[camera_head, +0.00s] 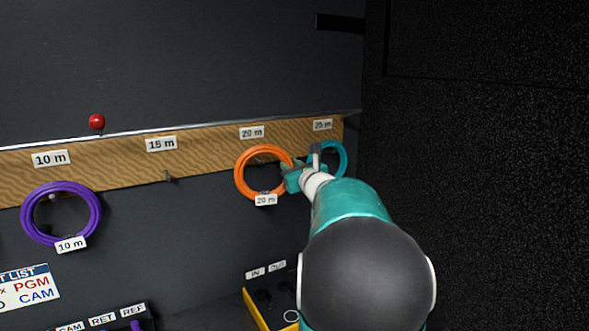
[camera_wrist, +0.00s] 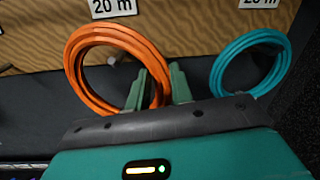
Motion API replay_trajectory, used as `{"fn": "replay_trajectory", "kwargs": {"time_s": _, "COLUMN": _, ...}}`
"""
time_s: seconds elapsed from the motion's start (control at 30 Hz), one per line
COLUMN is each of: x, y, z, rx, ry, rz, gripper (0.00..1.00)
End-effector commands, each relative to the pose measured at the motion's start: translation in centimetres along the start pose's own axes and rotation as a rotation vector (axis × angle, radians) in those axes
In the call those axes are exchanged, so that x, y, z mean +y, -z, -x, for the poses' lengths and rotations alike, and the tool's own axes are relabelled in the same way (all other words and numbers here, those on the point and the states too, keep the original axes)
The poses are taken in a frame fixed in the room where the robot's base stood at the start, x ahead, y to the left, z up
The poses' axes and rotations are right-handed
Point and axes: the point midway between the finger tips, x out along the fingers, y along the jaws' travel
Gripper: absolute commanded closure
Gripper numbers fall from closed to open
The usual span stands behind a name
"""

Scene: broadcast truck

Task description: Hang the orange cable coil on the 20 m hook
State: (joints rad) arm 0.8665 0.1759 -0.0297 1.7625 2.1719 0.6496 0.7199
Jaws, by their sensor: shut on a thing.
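The orange cable coil (camera_head: 240,175) is upright against the wooden hook board, just below the 20 m label (camera_head: 252,132), with a 20 m tag at its bottom. My gripper (camera_head: 288,172) is shut on the coil's right side. In the wrist view, the two green fingers of my gripper (camera_wrist: 160,70) straddle the right side of the orange coil (camera_wrist: 76,62). A short grey hook (camera_wrist: 112,60) shows inside the ring, under the 20 m label (camera_wrist: 111,5). I cannot tell whether the coil rests on it.
A teal coil (camera_head: 342,160) hangs close on the right under the 25 m label (camera_head: 322,125). A purple coil (camera_head: 28,212) hangs at 10 m on the left. The 15 m hook (camera_head: 170,177) is bare. A yellow-edged box (camera_head: 262,308) stands below. A dark wall is on the right.

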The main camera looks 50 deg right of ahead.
Motion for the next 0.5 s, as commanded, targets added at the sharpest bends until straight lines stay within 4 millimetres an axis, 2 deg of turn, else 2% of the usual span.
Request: {"fn": "replay_trajectory", "kwargs": {"time_s": 0.5, "x": 0.2, "y": 0.1, "z": -2.7, "rx": -0.003, "ry": -0.001, "rz": -0.001, "gripper": 1.0}}
